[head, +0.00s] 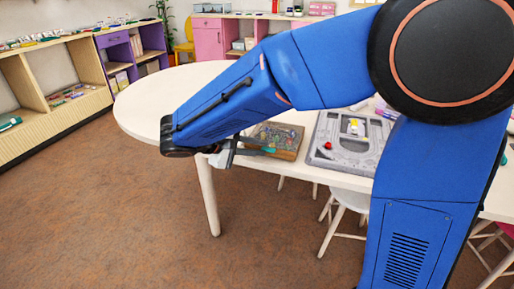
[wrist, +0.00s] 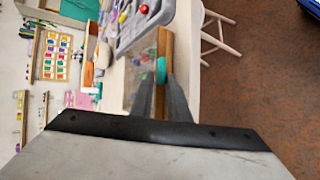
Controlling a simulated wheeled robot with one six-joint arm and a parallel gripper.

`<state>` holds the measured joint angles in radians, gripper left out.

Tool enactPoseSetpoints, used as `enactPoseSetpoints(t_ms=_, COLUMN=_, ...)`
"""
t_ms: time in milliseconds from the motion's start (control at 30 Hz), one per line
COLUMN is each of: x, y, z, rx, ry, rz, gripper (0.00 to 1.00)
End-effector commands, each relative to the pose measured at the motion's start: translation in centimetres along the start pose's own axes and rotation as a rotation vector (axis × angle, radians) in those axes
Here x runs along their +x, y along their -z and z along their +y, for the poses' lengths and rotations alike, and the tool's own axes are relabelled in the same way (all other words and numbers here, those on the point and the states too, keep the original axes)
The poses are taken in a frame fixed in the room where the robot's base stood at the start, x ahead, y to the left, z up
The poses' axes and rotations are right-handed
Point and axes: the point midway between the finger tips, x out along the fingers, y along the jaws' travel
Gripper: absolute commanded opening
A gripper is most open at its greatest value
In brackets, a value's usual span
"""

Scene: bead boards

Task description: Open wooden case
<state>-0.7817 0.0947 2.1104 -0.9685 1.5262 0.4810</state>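The wooden case (head: 288,153) lies on the white table with a clear top, and small coloured things show through it. Its lid looks shut. A teal piece (wrist: 161,70) sits at the case's front edge. My gripper (head: 263,149) is at this front edge, with its fingers pointing at the case. In the wrist view, the two dark fingers (wrist: 160,82) stand apart with the wooden edge (wrist: 160,102) showing between them. The teal piece is at their tips; I cannot tell whether they touch it.
A grey tray (head: 322,157) with a red bead (head: 328,145) stands right of the case. The white table (head: 150,105) is clear at the left. A white stool (head: 345,205) stands below its front edge. Shelves (head: 60,75) line the left wall.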

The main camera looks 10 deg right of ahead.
Motion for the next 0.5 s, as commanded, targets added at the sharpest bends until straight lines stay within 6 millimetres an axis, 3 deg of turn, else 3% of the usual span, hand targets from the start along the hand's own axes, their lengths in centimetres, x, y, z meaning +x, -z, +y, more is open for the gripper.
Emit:
enactPoseSetpoints(t_ms=167, x=-0.1, y=0.0, z=0.2, rx=-0.003, ry=0.008, rz=-0.001, gripper=0.0)
enactPoseSetpoints(t_ms=500, x=-0.7, y=-0.2, z=2.4, rx=-0.059, ry=0.108, rz=-0.012, gripper=0.0)
